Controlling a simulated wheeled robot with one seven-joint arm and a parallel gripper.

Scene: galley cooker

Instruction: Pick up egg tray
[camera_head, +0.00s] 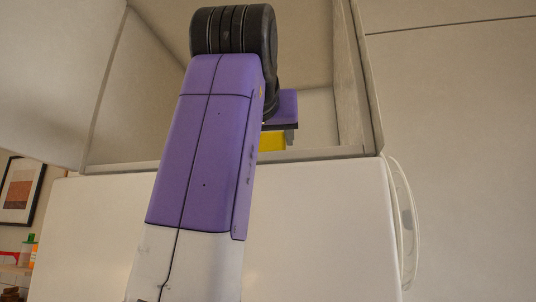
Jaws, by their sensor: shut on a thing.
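A small yellow piece, which I take to be the egg tray (271,142), shows just right of my arm inside the open cupboard. Most of it is hidden behind my arm. My gripper (282,131) is at the purple end of the arm, right above the tray and against it. Its fingers are mostly hidden, and it is shut on the tray. I cannot tell whether the tray rests on the cupboard floor or is held above it.
The cupboard (347,90) stands open around my arm, with a side wall close on the right and a front edge below. A white appliance (325,225) with a curved handle (404,215) is underneath. A framed picture (20,190) hangs at the far left.

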